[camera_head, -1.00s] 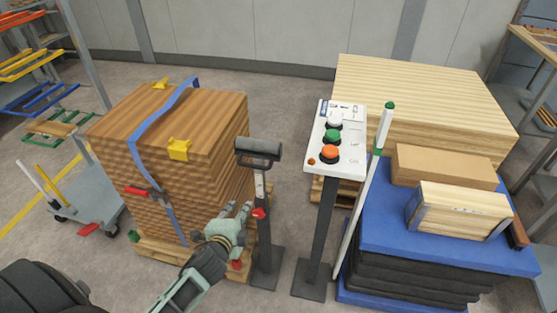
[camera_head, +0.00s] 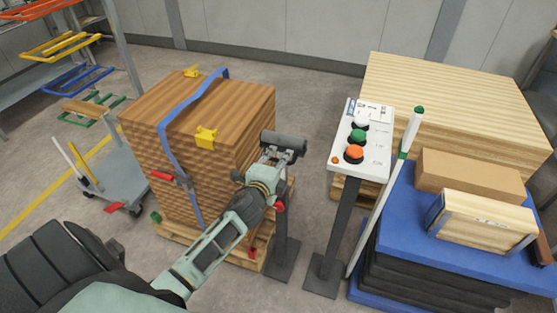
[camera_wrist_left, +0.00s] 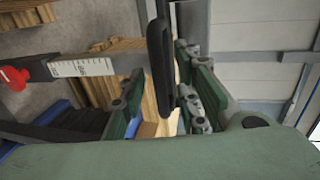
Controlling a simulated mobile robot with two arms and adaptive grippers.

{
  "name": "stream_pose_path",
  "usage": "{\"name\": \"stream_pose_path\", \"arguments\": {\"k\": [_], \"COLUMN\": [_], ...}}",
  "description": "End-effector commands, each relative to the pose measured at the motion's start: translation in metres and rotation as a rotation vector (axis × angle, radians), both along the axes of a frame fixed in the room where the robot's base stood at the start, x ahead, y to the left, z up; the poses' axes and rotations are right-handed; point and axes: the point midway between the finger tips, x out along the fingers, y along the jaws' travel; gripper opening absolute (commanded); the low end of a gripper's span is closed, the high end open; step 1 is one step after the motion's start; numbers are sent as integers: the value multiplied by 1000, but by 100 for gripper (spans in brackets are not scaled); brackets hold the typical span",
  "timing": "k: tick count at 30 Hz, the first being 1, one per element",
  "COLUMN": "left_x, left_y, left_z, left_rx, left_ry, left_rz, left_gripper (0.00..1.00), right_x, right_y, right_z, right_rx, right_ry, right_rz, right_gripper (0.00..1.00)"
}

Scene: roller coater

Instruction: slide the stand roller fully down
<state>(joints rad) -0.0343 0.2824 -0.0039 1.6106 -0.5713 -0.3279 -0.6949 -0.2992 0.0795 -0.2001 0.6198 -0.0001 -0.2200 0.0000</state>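The stand roller (camera_head: 284,142) is a black cylinder on top of a dark post beside the strapped wood stack. Its post carries a red knob (camera_head: 279,207); in the left wrist view a pale scale strip (camera_wrist_left: 85,67) and the red knob (camera_wrist_left: 15,77) show on it. My left gripper (camera_head: 268,166) is at the roller, partly covering its bracket. In the left wrist view the black roller (camera_wrist_left: 160,65) lies between the two spread fingers (camera_wrist_left: 160,100). Whether a finger touches it I cannot tell. My right gripper is not in view.
The strapped wood stack (camera_head: 190,113) on its pallet stands close on the left. A button panel (camera_head: 361,145) on a post stands right, with a white-green pole (camera_head: 398,165) beside it. A blue-topped stack (camera_head: 411,222) bears boxes. A grey cart (camera_head: 112,183) is left.

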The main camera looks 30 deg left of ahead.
Motion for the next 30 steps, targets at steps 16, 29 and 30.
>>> {"name": "stream_pose_path", "arguments": {"k": [16,29,30], "left_x": [0,0,0], "left_y": [0,0,0], "left_z": [0,-1,-1], "left_rx": [-1,1,1], "left_ry": [0,1,1], "left_rz": [0,-1,-1], "left_gripper": [0,0,0], "right_x": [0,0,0], "right_y": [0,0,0], "right_z": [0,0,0], "right_rx": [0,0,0], "right_ry": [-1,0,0], "right_rz": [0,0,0], "right_gripper": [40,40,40]}}
